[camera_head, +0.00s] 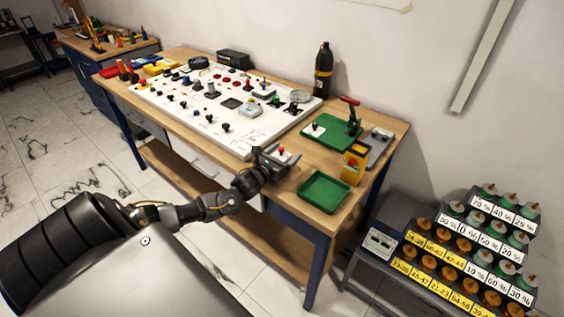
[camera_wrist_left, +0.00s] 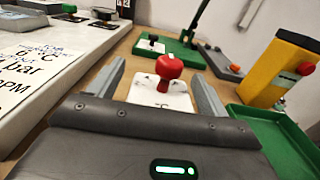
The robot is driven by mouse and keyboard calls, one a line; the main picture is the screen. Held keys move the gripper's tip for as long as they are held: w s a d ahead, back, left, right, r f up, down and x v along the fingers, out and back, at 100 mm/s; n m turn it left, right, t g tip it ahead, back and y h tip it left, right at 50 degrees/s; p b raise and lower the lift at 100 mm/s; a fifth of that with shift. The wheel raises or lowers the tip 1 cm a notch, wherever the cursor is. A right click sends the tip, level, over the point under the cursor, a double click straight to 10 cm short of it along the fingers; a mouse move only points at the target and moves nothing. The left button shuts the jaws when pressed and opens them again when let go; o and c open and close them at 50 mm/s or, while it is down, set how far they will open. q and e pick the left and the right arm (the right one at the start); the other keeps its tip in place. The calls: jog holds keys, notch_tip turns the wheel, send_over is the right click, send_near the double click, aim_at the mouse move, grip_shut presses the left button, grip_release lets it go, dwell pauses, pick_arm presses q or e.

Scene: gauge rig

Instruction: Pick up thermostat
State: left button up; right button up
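A small white plate with a red knob (camera_head: 282,154), which may be the thermostat, lies near the table's front edge. It also shows in the left wrist view (camera_wrist_left: 168,80). My left gripper (camera_head: 274,160) is low over the table with its fingers spread on either side of this plate. In the left wrist view the gripper (camera_wrist_left: 160,85) looks open, and no firm contact shows. The near edge of the plate is hidden by the gripper body. My right gripper is in neither view.
A white panel (camera_head: 262,133) with many knobs lies left of the gripper. A green tray (camera_head: 323,193), a yellow box with a red button (camera_head: 353,164) and a green press (camera_head: 333,133) stand to the right. A black bottle (camera_head: 323,72) stands behind.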

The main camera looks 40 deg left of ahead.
pick_arm(q)
jog(key=c, duration=1.1)
jog(key=shift+r+b, duration=0.3)
jog(key=shift+r, duration=0.35)
jog(key=s+d+r+b, duration=0.1)
jog(key=s+d+r, duration=0.1)
jog(key=d+r, duration=0.2)
jog(key=s+d+r+b, duration=0.1)
jog(key=s+d+r, duration=0.2)
jog(key=s+d+r+b, duration=0.1)
jog(key=s+d+r, duration=0.1)
jog(key=d+r, duration=0.2)
jog(key=shift+s+d+r+b, duration=0.3)
jog(key=shift+s+d+r, duration=0.05)
